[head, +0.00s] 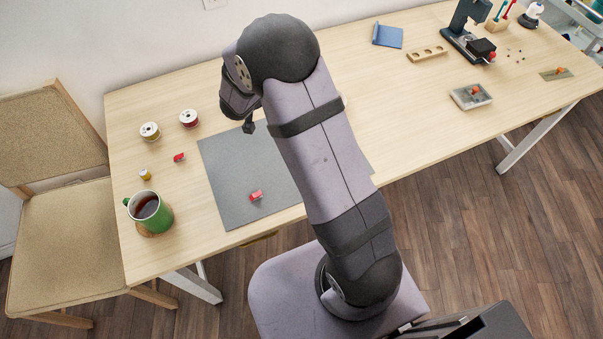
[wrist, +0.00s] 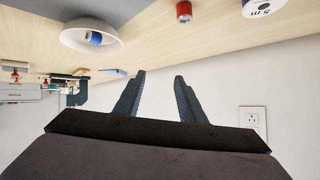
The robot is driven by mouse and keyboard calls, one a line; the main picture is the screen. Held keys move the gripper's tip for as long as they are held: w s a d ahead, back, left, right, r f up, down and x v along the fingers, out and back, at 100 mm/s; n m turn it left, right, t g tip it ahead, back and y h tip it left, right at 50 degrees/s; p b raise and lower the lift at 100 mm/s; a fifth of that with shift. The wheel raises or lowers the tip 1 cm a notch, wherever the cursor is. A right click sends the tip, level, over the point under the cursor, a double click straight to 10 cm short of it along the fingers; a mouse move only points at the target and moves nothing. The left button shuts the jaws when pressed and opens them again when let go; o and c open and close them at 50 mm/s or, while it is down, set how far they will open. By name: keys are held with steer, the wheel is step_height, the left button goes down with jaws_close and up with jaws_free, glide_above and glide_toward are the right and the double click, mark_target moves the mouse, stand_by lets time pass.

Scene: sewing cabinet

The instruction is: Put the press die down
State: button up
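My gripper (head: 249,126) hangs over the back edge of the grey mat in the head view. In the wrist view my gripper (wrist: 159,76) has its two fingers apart, with nothing between them. I cannot single out the press die with certainty. A white bowl (wrist: 76,36) with a blue piece (wrist: 95,39) in it shows in the wrist view; my arm seems to hide it in the head view. A dark press (head: 464,30) stands at the far right, beside a wooden block with holes (head: 427,53).
The grey mat (head: 232,180) carries a small red object (head: 256,195). Thread spools (head: 189,118), another red piece (head: 179,157) and a green mug (head: 149,211) stand to the left. A grey tray (head: 471,96) lies right. The table between mat and tray looks clear.

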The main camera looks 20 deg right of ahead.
steer(key=s+a+r+n+g+y, duration=0.1)
steer(key=s+a+n+g+y, duration=0.1)
steer(key=s+a+n+y, duration=0.75)
steer(key=s+d+f+g+h, duration=0.1)
steer(key=s+g, duration=0.6)
steer(key=s, duration=1.6)
steer(key=shift+s+d+f+n+h, duration=0.35)
steer(key=shift+d+n, duration=0.1)
steer(key=shift+d, duration=0.05)
steer(key=shift+r, duration=0.1)
steer(key=shift+o, duration=0.4)
step_height(320, 180, up, 5)
steer(key=p, duration=0.5)
steer(key=shift+r, duration=0.15)
steer(key=shift+w, duration=0.1)
